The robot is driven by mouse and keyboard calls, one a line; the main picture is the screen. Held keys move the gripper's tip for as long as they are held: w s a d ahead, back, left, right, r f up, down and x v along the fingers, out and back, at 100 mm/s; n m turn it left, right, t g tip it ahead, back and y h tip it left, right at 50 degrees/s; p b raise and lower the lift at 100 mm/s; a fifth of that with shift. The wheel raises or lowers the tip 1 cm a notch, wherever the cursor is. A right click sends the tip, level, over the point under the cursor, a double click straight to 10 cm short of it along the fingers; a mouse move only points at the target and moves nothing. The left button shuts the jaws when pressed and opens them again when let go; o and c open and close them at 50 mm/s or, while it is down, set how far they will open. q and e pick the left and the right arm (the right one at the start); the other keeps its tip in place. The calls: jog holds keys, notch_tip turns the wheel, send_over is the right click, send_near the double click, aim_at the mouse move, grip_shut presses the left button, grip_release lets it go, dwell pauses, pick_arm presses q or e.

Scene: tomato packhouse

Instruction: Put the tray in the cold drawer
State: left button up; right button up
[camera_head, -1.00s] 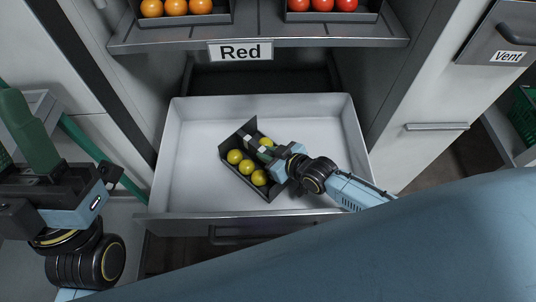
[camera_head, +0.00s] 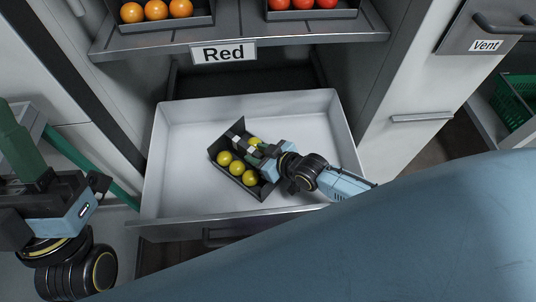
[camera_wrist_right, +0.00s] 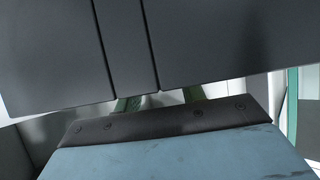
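The tray (camera_head: 222,165), dark and holding several yellow-green tomatoes, lies turned at an angle inside the white cold drawer (camera_head: 300,195), which is pulled out. My right gripper (camera_head: 244,146) reaches in from the right, with its fingers at the tray's far side. In the right wrist view a dark panel, probably the tray (camera_wrist_right: 230,45), fills the top and hides the ends of the green fingers (camera_wrist_right: 160,100). Their grip cannot be made out. My left gripper (camera_head: 22,140) is at the left edge, away from the tray, partly cut off.
A shelf labelled "Red" (camera_head: 223,53) overhangs the back of the drawer. It bears a tray of orange tomatoes (camera_head: 156,10) and a tray of red tomatoes (camera_head: 300,4). A "Vent" panel (camera_head: 485,45) and green crate (camera_head: 516,100) are at the right. The drawer floor around the tray is bare.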

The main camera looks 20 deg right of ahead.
jog(key=p+v, duration=0.3)
jog(key=v, duration=0.3)
jog(key=shift+s+d+r+p, duration=0.2)
jog(key=shift+s+r+p, duration=0.1)
jog(key=shift+s+p, duration=0.15)
jog(key=a+r+t+y, duration=0.25)
jog(key=a+r, duration=0.35)
jog(key=r, duration=0.4)
pick_arm(q)
jog(key=w+d+f+g+y, duration=0.1)
jog(key=w+f+g, duration=0.1)
jog(key=w+g, duration=0.3)
jog(key=shift+w+d+f+g+y, duration=0.15)
jog(key=shift+w+d+g+y, duration=0.1)
jog(key=shift+g+y, duration=0.25)
pick_arm(e)
jog(key=s+d+r+m+t, duration=0.1)
jog(key=s+r+t, duration=0.1)
jog(key=r, duration=0.8)
jog(key=s+d+r+m+t+h, duration=0.1)
jog(key=r+t, duration=0.3)
jog(key=r, duration=0.7)
jog(key=s+d+r+t+h, duration=0.1)
jog(key=s+r+t, duration=0.2)
jog(key=r, duration=0.8)
jog(key=shift+m+t, duration=0.4)
jog(key=shift+t, duration=0.15)
jog(key=shift+f, duration=0.1)
